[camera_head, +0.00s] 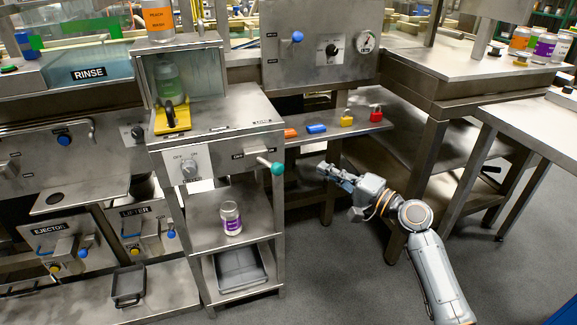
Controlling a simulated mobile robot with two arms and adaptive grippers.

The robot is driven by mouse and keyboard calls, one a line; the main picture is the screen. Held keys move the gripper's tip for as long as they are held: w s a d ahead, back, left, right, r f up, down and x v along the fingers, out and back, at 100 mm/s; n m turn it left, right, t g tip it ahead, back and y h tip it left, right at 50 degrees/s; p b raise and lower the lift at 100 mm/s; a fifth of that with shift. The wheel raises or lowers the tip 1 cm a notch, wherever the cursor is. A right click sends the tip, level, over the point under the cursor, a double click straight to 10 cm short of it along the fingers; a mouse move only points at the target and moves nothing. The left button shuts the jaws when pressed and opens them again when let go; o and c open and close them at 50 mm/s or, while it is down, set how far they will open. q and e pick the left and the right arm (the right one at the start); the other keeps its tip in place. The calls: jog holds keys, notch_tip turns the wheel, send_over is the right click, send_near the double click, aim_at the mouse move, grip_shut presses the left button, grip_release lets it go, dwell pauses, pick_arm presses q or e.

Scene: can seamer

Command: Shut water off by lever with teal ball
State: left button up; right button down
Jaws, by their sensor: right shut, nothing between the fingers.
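A lever with a teal ball (278,168) sticks out from the front of the steel cabinet, at its upper right, beside a small label plate. The ball points to the right and slightly down. My right gripper (322,170) is shut and empty. It shows to the right of the teal ball, with a gap between them in the picture. My left gripper is not in view.
A knob (189,168) sits left of the lever on the same cabinet. A purple-labelled can (231,218) stands on the shelf below, above a grey tray (240,268). Blue (316,128), yellow (347,118) and red (376,114) items lie on a ledge behind my gripper. Open floor lies at right.

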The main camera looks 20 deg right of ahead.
aim_at(268, 164)
jog(key=shift+w, duration=0.1)
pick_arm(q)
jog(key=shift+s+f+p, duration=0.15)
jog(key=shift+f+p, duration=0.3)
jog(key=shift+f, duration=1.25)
pick_arm(e)
jog(key=w+a, duration=0.5)
jog(key=a, duration=0.2)
jog(key=shift+w+a+f, duration=0.15)
jog(key=shift+a, duration=0.2)
